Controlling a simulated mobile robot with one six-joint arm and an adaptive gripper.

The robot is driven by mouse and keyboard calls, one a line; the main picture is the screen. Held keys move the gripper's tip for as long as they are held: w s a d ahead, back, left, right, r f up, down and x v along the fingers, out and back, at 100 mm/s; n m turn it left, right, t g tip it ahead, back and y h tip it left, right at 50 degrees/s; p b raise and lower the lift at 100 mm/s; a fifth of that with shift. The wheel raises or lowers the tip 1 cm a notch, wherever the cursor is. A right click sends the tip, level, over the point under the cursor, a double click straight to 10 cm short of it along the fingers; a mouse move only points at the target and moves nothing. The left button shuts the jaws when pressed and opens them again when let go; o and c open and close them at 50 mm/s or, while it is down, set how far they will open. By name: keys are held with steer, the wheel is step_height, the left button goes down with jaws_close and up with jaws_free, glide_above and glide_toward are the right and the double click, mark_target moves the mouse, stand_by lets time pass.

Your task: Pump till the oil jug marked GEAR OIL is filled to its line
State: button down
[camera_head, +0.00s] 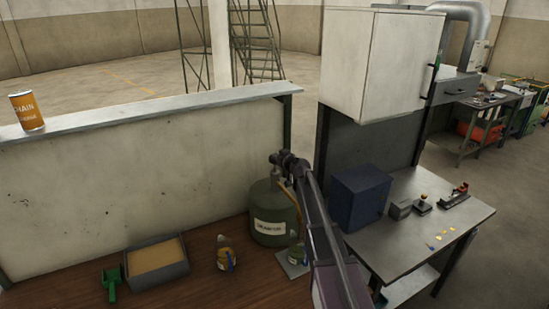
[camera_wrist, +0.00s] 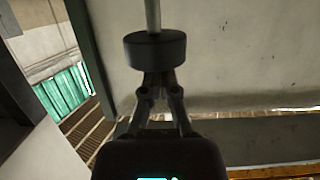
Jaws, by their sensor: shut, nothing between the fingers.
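A large green drum (camera_head: 268,209) with a pale label, too small to read surely, stands on the wooden bench. A small greenish jug (camera_head: 297,254) sits on a light square plate (camera_head: 291,267) right of the drum's foot. Its marking and oil level cannot be read. My gripper (camera_head: 283,160) is above the drum, its fingers partly hidden by my arm. In the wrist view my gripper (camera_wrist: 159,80) is shut and empty, fingertips by a dark round knob (camera_wrist: 155,49) on a pale rod (camera_wrist: 153,15). Whether they touch it is unclear.
A yellowish jug (camera_head: 224,256), a sand-filled tray (camera_head: 156,259) and a green scoop (camera_head: 111,281) lie left of the drum. An orange can (camera_head: 27,111) stands on the ledge (camera_head: 150,121). A blue box (camera_head: 360,197) stands on the grey table (camera_head: 420,238) at right.

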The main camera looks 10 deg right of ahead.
steer(key=shift+f+b, duration=1.4)
steer(key=shift+f, duration=0.35)
steer(key=shift+r, duration=0.25)
step_height(320, 180, up, 4)
steer(key=p, duration=0.4)
steer(key=shift+s+r+p, duration=0.1)
steer(key=shift+p, duration=0.25)
steer(key=p+v, duration=0.1)
steer(key=v, duration=0.8)
steer(key=shift+s+d+f+p, duration=0.15)
steer(key=shift+s+f+p, duration=0.05)
steer(key=shift+s+p, duration=0.2)
